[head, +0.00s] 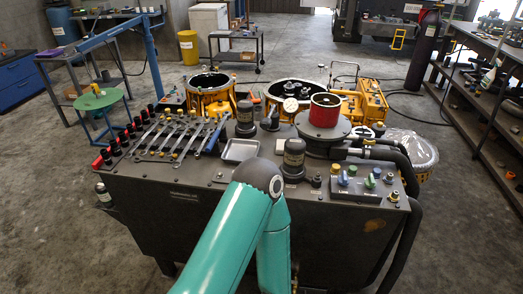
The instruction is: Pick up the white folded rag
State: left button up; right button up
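I cannot make out a white folded rag for certain. A pale grey, flat rectangular piece that looks like a shallow tray (240,150) lies on the dark machine top (165,178), just beyond the bent elbow of one of my teal arms. That arm comes in from the bottom centre and bends back down, covering part of the machine's front. Neither gripper shows in the head view.
A row of wrenches (178,138) lies left of the tray. A red cylinder (324,110) on a dark round plate stands at its right. Coloured knobs (352,171) and hoses (403,240) crowd the right end. A green round stand (98,99) is at left.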

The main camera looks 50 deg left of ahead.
aim_at(279, 148)
jog(key=u, duration=0.1)
jog(key=k, duration=0.9)
jog(key=u, duration=0.75)
jog(key=i, duration=1)
jog(key=z, duration=0.05)
